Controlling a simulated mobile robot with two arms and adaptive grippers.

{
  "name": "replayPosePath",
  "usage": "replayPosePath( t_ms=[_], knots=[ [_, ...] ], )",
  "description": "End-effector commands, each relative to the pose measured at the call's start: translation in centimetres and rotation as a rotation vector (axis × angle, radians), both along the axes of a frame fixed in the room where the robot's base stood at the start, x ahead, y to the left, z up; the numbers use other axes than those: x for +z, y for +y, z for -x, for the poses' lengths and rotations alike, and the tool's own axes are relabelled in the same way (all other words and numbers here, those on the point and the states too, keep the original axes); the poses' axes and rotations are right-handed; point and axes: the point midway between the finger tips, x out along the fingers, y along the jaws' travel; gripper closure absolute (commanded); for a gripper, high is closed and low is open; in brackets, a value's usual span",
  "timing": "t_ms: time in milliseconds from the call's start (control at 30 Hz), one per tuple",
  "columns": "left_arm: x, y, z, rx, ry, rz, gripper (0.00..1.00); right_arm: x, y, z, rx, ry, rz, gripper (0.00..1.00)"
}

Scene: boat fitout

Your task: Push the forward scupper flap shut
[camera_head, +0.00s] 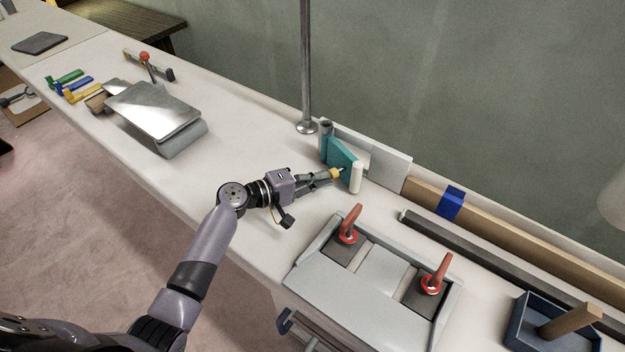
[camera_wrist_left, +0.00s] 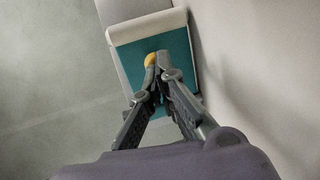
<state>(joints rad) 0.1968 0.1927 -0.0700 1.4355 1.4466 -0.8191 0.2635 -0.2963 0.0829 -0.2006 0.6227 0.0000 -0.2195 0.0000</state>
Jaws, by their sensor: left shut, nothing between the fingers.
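The teal scupper flap (camera_head: 339,157) stands at the back of the bench, near the base of the metal post. It is swung out at an angle from a pale upright plate (camera_head: 389,164). A cream bar (camera_head: 356,177) runs along its outer edge. My left gripper (camera_head: 338,173) is shut and empty, with its fingertips at the flap's face. In the left wrist view the fingertips (camera_wrist_left: 157,62) lie over the teal flap (camera_wrist_left: 178,47), below its cream edge (camera_wrist_left: 146,27). I cannot tell if they touch it. My right gripper is not in view.
A metal post (camera_head: 306,70) rises just behind the flap. A grey panel with two red-handled switches (camera_head: 372,275) lies at the front right. A blue tray (camera_head: 548,333) is at the right corner. A sloped metal-topped box (camera_head: 155,112) stands left. The bench between is clear.

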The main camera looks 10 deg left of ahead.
Motion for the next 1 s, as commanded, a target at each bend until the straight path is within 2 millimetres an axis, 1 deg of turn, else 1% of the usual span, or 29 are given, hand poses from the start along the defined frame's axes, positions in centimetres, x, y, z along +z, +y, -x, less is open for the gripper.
replayPosePath(
  t_ms=[33, 100, 267, 367, 500, 633, 800, 1000],
  knots=[
    [0.0, 0.0, 0.0, 0.0, 0.0, 0.0, 1.0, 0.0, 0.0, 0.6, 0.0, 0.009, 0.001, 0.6],
    [0.0, 0.0, 0.0, 0.0, 0.0, 0.0, 1.0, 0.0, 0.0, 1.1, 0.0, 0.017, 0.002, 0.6],
    [0.1, -0.1, 0.0, 0.004, 0.001, 0.001, 1.0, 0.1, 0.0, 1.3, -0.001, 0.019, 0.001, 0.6],
    [0.2, -0.7, 0.0, 0.038, 0.003, 0.003, 1.0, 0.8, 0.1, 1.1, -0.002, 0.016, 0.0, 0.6],
    [0.4, -2.1, -0.1, 0.138, 0.006, 0.006, 1.0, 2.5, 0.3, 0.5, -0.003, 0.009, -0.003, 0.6],
    [0.3, -3.1, -0.5, 0.227, 0.004, 0.004, 1.0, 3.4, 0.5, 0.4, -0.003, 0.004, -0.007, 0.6],
    [0.0, -4.5, -1.2, 0.256, -0.002, 0.001, 1.0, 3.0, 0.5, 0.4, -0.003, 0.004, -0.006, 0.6],
    [0.0, -4.6, -1.3, 0.255, 0.0, 0.001, 1.0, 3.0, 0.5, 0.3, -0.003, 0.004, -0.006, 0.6]
  ],
)
